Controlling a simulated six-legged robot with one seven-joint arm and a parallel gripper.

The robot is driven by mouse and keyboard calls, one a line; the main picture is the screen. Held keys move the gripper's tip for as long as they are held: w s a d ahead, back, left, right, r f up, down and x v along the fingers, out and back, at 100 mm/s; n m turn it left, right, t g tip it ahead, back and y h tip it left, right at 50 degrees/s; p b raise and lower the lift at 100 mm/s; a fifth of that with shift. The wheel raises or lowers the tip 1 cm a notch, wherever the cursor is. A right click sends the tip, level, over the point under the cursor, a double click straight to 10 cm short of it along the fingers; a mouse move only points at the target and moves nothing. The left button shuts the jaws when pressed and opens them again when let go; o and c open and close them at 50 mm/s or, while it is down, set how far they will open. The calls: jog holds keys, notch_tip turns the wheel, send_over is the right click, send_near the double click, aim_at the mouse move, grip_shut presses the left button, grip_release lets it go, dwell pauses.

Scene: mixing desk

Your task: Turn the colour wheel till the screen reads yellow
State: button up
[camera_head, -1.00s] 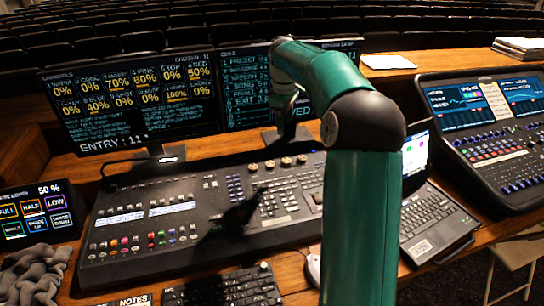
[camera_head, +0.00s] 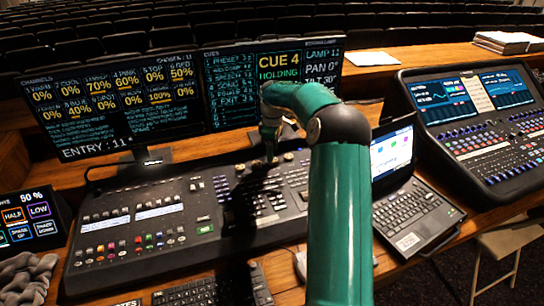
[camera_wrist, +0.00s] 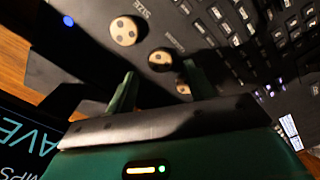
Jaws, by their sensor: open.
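A row of round cream-topped wheels sits along the back edge of the black console (camera_head: 150,215). In the wrist view three show: one at the upper left (camera_wrist: 123,31), a middle one (camera_wrist: 160,60) and a partly hidden lower one (camera_wrist: 184,88). A SIZE label is by the first; the label by the middle one is too blurred to read surely. My gripper (camera_head: 270,146) is over this row. In the wrist view, its open fingers (camera_wrist: 159,70) stand either side of the middle wheel's line; contact is unclear. The right lamp screen (camera_head: 318,66) reads LAMP 11, PAN 0, TILT 30; my arm hides its lower part.
Monitors (camera_head: 105,100) stand close behind the wheels. A laptop (camera_head: 410,205) is right of my arm, with a second console (camera_head: 480,130) beyond. A keyboard (camera_head: 215,290), a grey cloth (camera_head: 28,278) and a small touch panel (camera_head: 33,218) lie at the front left.

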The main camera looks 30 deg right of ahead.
jog(key=shift+f, duration=1.7)
jog(key=shift+c, duration=0.4)
jog(key=c, duration=0.9)
jog(key=shift+a, duration=0.1)
